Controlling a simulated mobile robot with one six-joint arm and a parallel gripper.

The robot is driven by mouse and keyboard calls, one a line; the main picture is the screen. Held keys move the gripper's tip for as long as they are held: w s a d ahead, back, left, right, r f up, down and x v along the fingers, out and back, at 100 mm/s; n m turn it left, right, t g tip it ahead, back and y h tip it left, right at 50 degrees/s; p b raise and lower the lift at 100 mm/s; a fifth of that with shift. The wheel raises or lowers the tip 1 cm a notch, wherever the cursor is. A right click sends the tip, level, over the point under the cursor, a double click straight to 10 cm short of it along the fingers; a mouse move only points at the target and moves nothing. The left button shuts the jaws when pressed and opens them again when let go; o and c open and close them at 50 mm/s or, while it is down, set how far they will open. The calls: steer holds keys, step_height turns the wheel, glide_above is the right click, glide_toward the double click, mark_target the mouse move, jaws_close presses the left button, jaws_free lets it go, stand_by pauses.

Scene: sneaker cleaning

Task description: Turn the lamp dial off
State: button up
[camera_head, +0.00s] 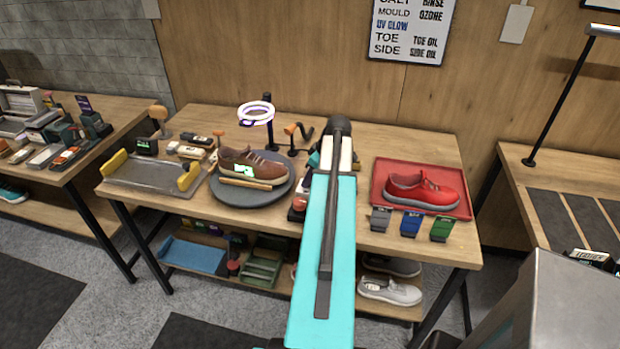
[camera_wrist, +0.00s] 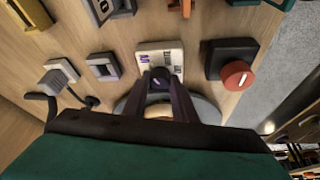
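The ring lamp (camera_head: 256,113) glows white and purple above the brown sneaker (camera_head: 250,163) on the round turntable (camera_head: 228,192) in the head view. In the wrist view a pale plate (camera_wrist: 160,52) with small markings lies under my gripper (camera_wrist: 160,76). A dark knob-like part, possibly the lamp dial, shows between the two dark fingertips. I cannot tell whether the fingers touch or grip it. A red round knob (camera_wrist: 236,75) on a black base stands to the right, apart from the fingers. My arm hides the gripper in the head view.
A red sneaker (camera_head: 420,188) sits on a red tray (camera_head: 385,168) at the right. Small grey, blue and green blocks stand in front of it. A grey tray (camera_head: 150,178) lies at the left. In the wrist view, small grey blocks (camera_wrist: 102,66) sit left of the plate.

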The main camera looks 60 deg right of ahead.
steer(key=shift+m, duration=0.4)
steer(key=shift+a+f+m+h+b, duration=0.15)
steer(key=shift+m+h+b, duration=0.25)
steer(key=shift+m+b, duration=0.3)
steer(key=m+h+b, duration=0.1)
steer(key=m, duration=0.2)
steer(key=shift+a+m+g, duration=0.1)
steer(key=shift+m+g, duration=0.2)
steer(key=shift+m, duration=0.1)
steer(key=m+h, duration=0.1)
steer(key=m, duration=0.2)
steer(key=m+g+h+b, duration=0.1)
steer(key=m, duration=0.1)
steer(key=shift+w+a+m, duration=0.1)
steer(key=shift+m, duration=0.3)
steer(key=m+g, duration=0.1)
steer(key=m, duration=0.3)
steer(key=m+g+h+b, duration=0.1)
steer(key=shift+w+m+g, duration=0.25)
steer(key=shift+m+g, duration=0.05)
steer(key=shift+m, duration=0.1)
steer(key=m+g+b, duration=0.1)
steer(key=m, duration=0.2)
steer(key=shift+w+m+g, duration=0.1)
steer(key=shift+m+g, duration=0.2)
steer(key=shift+m, duration=0.1)
steer(key=shift+m+g+y, duration=0.3)
steer(key=shift+m+g, duration=0.1)
steer(key=shift+m, duration=0.9)
steer(key=shift+b, duration=0.3)
